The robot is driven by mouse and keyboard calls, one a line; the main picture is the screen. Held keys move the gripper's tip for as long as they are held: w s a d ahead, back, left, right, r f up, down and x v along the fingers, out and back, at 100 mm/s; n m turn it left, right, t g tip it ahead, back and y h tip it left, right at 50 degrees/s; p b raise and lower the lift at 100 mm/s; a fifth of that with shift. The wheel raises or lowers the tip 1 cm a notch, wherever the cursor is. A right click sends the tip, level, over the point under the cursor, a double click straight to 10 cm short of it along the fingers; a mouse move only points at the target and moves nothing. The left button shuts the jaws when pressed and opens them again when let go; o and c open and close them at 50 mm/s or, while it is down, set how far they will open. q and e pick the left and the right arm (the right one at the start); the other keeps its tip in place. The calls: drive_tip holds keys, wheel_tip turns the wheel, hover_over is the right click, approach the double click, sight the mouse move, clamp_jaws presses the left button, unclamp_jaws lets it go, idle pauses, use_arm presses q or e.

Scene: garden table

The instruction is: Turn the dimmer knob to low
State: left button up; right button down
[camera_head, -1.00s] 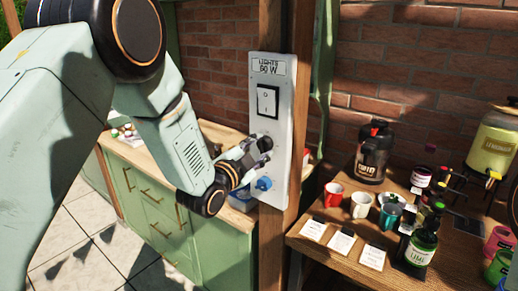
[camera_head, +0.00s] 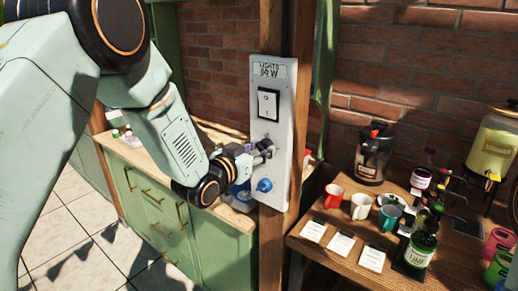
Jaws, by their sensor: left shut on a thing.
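A light grey control panel (camera_head: 284,185) is fixed upright to a wooden post. It carries a "LIGHTS" display (camera_head: 270,70) with a wattage figure that looks like 60 W, though I cannot read it surely. Below it are a black and white rocker switch (camera_head: 268,103), a dark knob (camera_head: 267,143) and a blue knob (camera_head: 264,185). My left gripper (camera_head: 261,152) comes from the left and is shut on the dark knob, which its fingers mostly hide. The knob's pointer setting cannot be made out. My right gripper is not in view.
Right of the post, a wooden table (camera_head: 330,255) holds cups (camera_head: 361,206), cards, bottles (camera_head: 420,249), a dark jug (camera_head: 373,153) and a yellow dispenser (camera_head: 492,145). A green cabinet (camera_head: 222,250) with a wooden top stands behind my left arm.

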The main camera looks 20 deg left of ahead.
use_arm(q)
drive_tip(key=n, duration=0.3)
drive_tip(key=n+p, duration=0.1)
drive_tip(key=n, duration=0.1)
drive_tip(key=shift+w+a+n+g+h, duration=0.1)
drive_tip(key=shift+n+g+h, duration=0.2)
drive_tip(key=shift+n+h, duration=0.1)
idle(0.5)
drive_tip(key=o, duration=1.2)
drive_tip(key=shift+w, duration=0.1)
drive_tip(key=shift+c, duration=0.2)
